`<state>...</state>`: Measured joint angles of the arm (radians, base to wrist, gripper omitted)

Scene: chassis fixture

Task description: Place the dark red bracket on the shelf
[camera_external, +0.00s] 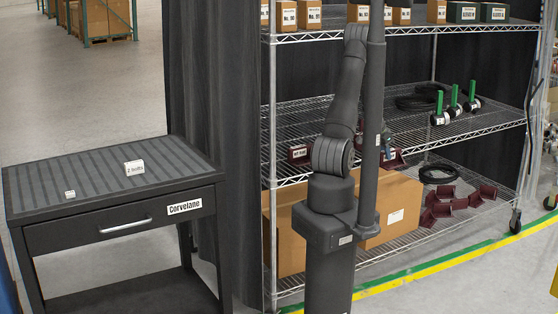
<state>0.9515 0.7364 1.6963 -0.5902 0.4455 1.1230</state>
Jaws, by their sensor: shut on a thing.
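A dark red bracket (395,158) shows just right of the grey pole, at about the height of the middle shelf's front edge. My gripper (385,145) is by it, mostly hidden behind the pole and my arm, and is shut on the bracket. The wire shelf rack (480,132) stands behind my arm. More dark red brackets (440,207) lie on its lower shelf. Whether the held bracket touches the middle shelf cannot be told.
The middle shelf holds green-handled valves (454,104), a black cable coil (420,100) and a small dark red labelled box (299,153). Cardboard boxes (392,208) fill the lower shelf's left. A dark workbench (90,185) stands at left. The middle shelf has bare wire in front.

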